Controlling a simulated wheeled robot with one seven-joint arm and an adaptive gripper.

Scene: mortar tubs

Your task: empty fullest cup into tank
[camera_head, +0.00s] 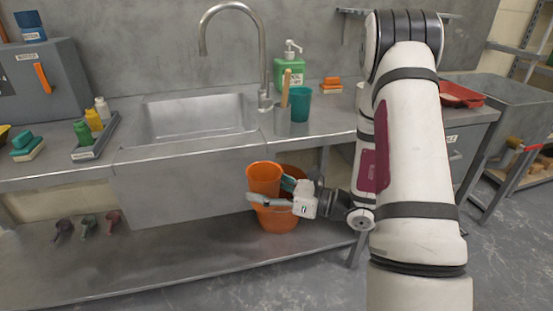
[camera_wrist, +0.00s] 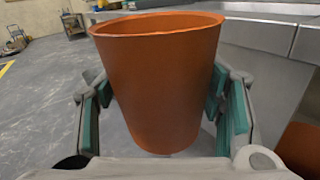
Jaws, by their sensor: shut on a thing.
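My gripper (camera_head: 280,193) is shut on an orange cup (camera_head: 263,178), which is upright or nearly so. In the wrist view the same cup (camera_wrist: 158,85) stands between the teal-padded fingers; its contents cannot be seen. Behind and below it in the head view is a larger orange tub (camera_head: 279,219) on the lower shelf, partly hidden by the cup and gripper. A teal cup (camera_head: 300,104) stands on the counter right of the sink. I cannot tell how full any cup is, and no tank is clearly identifiable.
The sink (camera_head: 197,118) has a tall curved tap (camera_head: 262,60). A green pump bottle (camera_head: 289,70) and a grey holder (camera_head: 283,122) stand beside it. A tray of small bottles (camera_head: 97,138) is at left. Small scoops (camera_head: 88,226) lie on the lower shelf (camera_head: 150,265), otherwise mostly clear.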

